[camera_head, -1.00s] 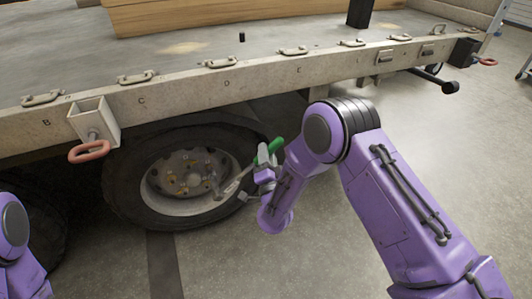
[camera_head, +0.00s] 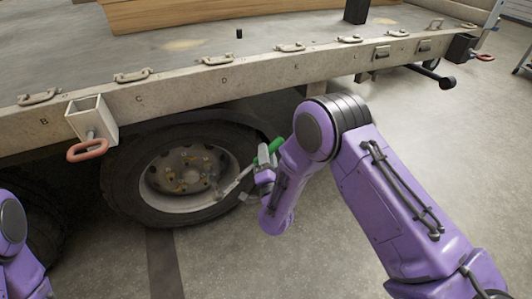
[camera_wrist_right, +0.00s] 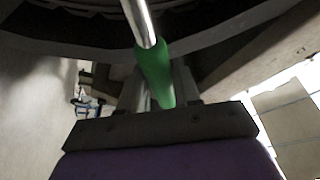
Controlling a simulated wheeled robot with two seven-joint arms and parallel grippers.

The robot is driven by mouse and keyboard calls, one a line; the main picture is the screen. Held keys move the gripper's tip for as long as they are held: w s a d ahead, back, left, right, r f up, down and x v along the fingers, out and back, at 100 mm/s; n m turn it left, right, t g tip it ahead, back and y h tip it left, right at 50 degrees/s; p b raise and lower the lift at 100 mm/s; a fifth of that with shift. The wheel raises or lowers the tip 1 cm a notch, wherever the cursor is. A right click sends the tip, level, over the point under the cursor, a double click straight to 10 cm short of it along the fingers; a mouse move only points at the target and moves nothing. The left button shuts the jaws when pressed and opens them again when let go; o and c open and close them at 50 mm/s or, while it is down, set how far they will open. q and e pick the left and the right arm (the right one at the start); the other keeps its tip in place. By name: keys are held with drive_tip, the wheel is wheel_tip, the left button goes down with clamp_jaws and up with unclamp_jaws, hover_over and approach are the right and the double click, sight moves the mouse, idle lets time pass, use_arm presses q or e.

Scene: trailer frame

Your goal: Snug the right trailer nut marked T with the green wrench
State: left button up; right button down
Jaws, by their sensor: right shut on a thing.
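The green wrench (camera_head: 272,148) has a green handle and a bare metal shaft. My right gripper (camera_head: 264,160) is shut on its handle, beside the right edge of the trailer wheel (camera_head: 185,179). The shaft reaches left and down toward the wheel hub. In the right wrist view the green handle (camera_wrist_right: 155,72) lies between the fingers, with the shaft running up out of the frame. Several nuts ring the hub (camera_head: 186,177); the T mark is too small to read, and I cannot tell whether the wrench touches a nut. My left arm shows at the lower left, its gripper out of frame.
The trailer's side rail (camera_head: 190,92), with several metal handles, runs above the wheel. A bracket with a red ring (camera_head: 87,150) hangs from it at the left. Open concrete floor (camera_head: 470,160) lies to the right.

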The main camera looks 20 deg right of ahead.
drive_tip(key=shift+s+p, duration=0.55)
drive_tip(key=shift+s, duration=1.45)
idle(0.7)
